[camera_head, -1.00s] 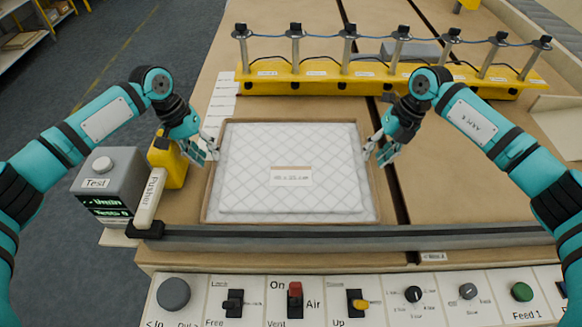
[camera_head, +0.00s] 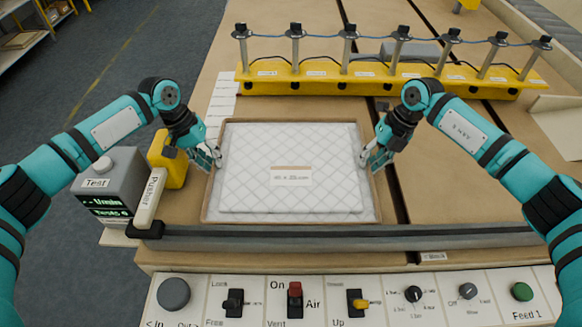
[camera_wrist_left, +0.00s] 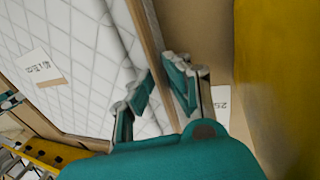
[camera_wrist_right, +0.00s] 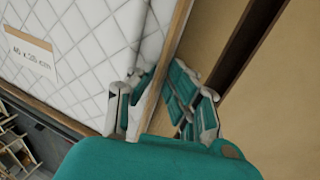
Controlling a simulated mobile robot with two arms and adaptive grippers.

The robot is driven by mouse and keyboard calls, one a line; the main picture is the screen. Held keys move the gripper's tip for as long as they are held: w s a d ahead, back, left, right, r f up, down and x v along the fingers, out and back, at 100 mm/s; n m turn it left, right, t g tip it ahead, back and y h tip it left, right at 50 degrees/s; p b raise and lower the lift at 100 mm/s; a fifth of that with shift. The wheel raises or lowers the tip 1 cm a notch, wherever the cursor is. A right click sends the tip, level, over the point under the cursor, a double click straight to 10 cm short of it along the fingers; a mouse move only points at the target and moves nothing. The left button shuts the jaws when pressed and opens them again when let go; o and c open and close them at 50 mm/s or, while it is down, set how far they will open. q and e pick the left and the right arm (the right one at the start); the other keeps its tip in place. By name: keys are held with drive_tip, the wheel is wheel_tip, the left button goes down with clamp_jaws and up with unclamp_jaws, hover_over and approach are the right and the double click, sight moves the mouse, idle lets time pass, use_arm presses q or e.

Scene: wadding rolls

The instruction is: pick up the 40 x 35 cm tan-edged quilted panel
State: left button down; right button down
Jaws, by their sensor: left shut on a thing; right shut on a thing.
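The tan-edged quilted panel (camera_head: 290,145) lies flat on the brown table, white with a diamond stitch and a size label in its middle. My left gripper (camera_head: 214,160) is shut on its left edge, and my right gripper (camera_head: 368,160) is shut on its right edge. In the left wrist view the panel's tan rim (camera_wrist_left: 149,32) runs between the fingers of the left gripper (camera_wrist_left: 158,88). In the right wrist view the rim (camera_wrist_right: 180,30) runs between the fingers of the right gripper (camera_wrist_right: 160,95). The fingertips partly hide the rim.
A yellow rail (camera_head: 385,82) with several posts stands behind the panel. A grey test box (camera_head: 110,190) and a yellow pusher (camera_head: 167,160) stand close at the left. A grey bar (camera_head: 340,236) and a control panel (camera_head: 330,300) lie in front. The table right of the panel is clear.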

use_arm(q)
drive_tip(key=shift+r, duration=0.1)
